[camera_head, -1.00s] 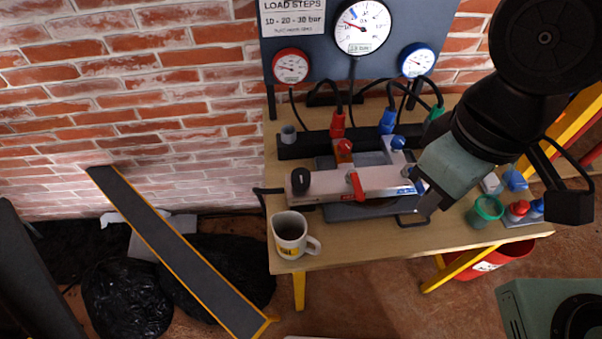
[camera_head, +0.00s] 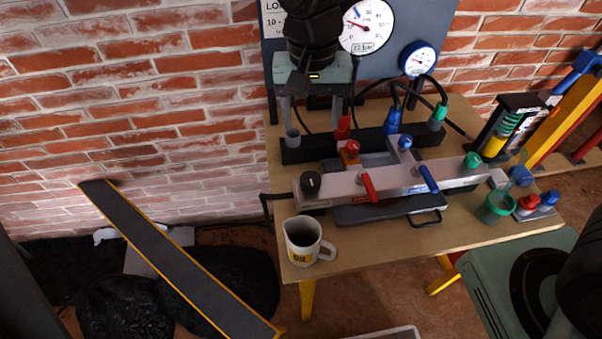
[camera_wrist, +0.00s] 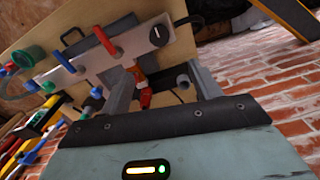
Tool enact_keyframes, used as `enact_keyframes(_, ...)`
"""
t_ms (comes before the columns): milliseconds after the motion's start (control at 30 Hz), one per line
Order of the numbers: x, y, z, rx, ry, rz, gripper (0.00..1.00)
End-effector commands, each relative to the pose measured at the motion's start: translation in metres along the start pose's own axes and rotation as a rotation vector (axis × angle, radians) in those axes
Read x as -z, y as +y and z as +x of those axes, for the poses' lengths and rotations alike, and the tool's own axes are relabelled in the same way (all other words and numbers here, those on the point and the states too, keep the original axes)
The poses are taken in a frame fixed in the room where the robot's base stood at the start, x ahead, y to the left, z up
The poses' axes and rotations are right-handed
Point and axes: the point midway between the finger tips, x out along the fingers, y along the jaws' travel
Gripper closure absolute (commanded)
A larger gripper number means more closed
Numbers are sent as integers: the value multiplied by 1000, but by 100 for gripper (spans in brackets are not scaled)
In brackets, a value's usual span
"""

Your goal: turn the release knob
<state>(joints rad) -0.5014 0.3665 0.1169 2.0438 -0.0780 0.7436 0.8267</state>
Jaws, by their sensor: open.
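A black knob (camera_head: 311,182) stands on the left end of the silver valve block (camera_head: 340,190) in the head view; it also shows in the wrist view (camera_wrist: 158,35). No readable label confirms it as the release knob. A red lever (camera_head: 369,187) and a blue lever (camera_head: 429,179) sit along the block, with a green knob (camera_head: 472,160) at its right end. My gripper (camera_head: 314,122) hangs over the back left of the bench, behind and above the black knob. Its fingers are apart and empty. The wrist view shows both fingers, with a red connector between them (camera_wrist: 145,98).
A black rail (camera_head: 315,148) with hose connectors lies behind the block. A gauge panel (camera_head: 400,25) rises behind the bench. A mug (camera_head: 304,241) stands at the front left, a green cup (camera_head: 494,207) at the right. A dark sloping board (camera_head: 180,255) is left of the bench.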

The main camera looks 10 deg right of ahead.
Motion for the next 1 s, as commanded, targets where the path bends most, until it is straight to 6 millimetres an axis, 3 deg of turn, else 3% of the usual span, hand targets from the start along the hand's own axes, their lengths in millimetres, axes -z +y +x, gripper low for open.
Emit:
enact_keyframes(700, -2, 1, 139, -3, -5, -4, 37)
enact_keyframes(1000, -2, 1, 163, -1, -2, -5, 37)
